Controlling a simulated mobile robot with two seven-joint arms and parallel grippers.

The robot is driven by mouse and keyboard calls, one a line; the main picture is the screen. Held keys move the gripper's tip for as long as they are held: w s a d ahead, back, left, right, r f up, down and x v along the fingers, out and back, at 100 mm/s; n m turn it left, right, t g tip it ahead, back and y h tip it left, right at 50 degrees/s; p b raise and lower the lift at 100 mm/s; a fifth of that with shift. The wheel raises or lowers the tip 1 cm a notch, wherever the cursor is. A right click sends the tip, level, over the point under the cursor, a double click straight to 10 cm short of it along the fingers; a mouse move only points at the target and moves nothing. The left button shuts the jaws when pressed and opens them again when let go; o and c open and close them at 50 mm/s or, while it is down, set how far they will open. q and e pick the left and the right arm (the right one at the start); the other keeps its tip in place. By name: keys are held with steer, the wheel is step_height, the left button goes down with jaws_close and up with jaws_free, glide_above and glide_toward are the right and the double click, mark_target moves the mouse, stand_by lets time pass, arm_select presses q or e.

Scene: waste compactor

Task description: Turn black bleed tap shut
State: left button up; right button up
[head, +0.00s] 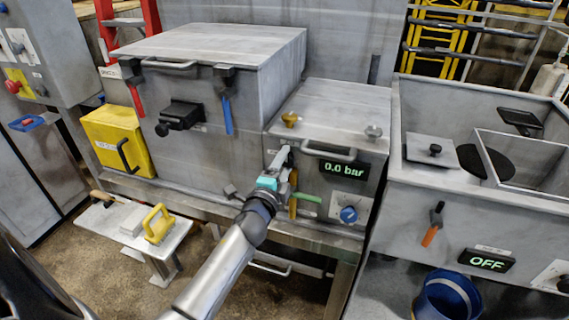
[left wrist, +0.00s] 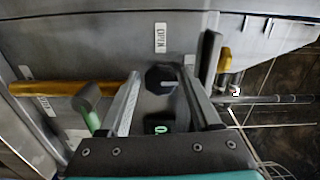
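A black, many-sided tap body (left wrist: 160,76) shows in the left wrist view on the grey front panel, beside a white OPEN label (left wrist: 161,38). It lies between the two fingers of my left gripper (left wrist: 160,85). The fingers stand apart, and I cannot tell whether they touch it. In the head view my left gripper (head: 284,163) is at the front of the middle grey box (head: 335,105) and hides the black tap. My right gripper is not in view.
A yellow lever (head: 293,206) and a green lever (head: 309,198) sit close below the gripper. A grey handle (head: 330,153), a display reading 0.0 bar (head: 344,169) and a blue knob (head: 349,214) are to its right. A brass knob (head: 290,119) is above.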

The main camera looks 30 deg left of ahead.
arm_select(q)
steer(key=shift+o, duration=0.9)
steer(key=shift+s, duration=0.1)
steer(key=v, duration=1.5)
steer(key=shift+d, duration=0.15)
